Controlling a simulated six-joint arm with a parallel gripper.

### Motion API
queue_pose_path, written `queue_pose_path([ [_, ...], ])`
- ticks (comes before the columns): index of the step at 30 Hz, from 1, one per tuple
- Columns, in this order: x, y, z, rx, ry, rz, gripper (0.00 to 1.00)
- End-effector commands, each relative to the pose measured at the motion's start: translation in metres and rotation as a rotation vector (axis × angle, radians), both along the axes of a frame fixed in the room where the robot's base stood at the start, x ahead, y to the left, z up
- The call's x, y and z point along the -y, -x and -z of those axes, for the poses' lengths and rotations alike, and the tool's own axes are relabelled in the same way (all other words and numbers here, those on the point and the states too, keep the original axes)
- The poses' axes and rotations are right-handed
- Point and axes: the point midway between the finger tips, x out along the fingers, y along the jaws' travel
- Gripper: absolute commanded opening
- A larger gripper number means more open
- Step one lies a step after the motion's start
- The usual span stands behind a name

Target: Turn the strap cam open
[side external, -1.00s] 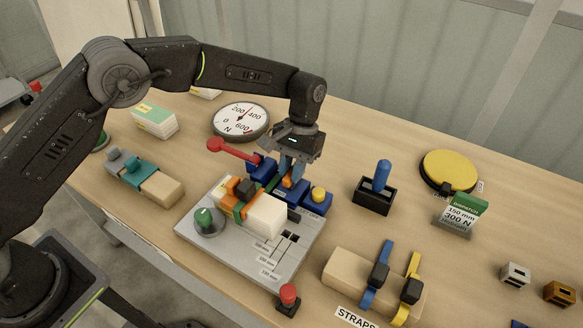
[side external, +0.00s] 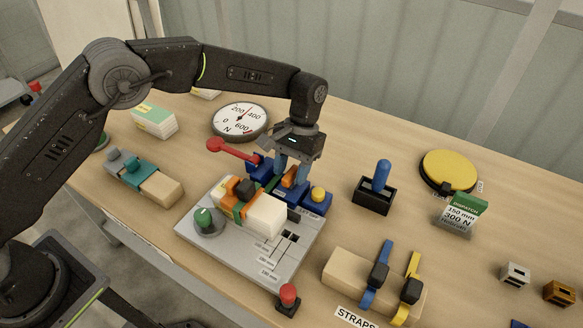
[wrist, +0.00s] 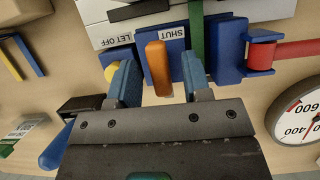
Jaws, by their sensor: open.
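The strap cam's orange lever (wrist: 158,68) stands out from a blue block in the wrist view, between the upside-down labels SHUT (wrist: 172,33) and LET OFF (wrist: 120,42). The same lever (side external: 289,177) shows in the side view at the back of the grey plate. My gripper (wrist: 160,75) is open, with one blue finger on each side of the lever and a visible gap to each. In the side view my gripper (side external: 292,172) points down at the lever. A green strap (wrist: 196,30) runs beside the block.
A red-handled lever (side external: 232,151) lies close left of my gripper, with the round dial gauge (side external: 240,122) behind it. A yellow knob (side external: 319,194) sits just right. Strapped white blocks (side external: 264,215) are in front. Bare table lies right, before the blue-handled holder (side external: 375,199).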

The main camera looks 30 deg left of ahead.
Motion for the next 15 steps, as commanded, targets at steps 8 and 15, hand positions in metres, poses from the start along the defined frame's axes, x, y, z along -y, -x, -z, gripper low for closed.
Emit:
queue_pose_path([
  [8, 0.000, -0.003, -0.007, 0.000, 0.001, -0.001, 0.45],
  [15, 0.001, -0.020, -0.046, 0.004, 0.002, -0.001, 0.45],
])
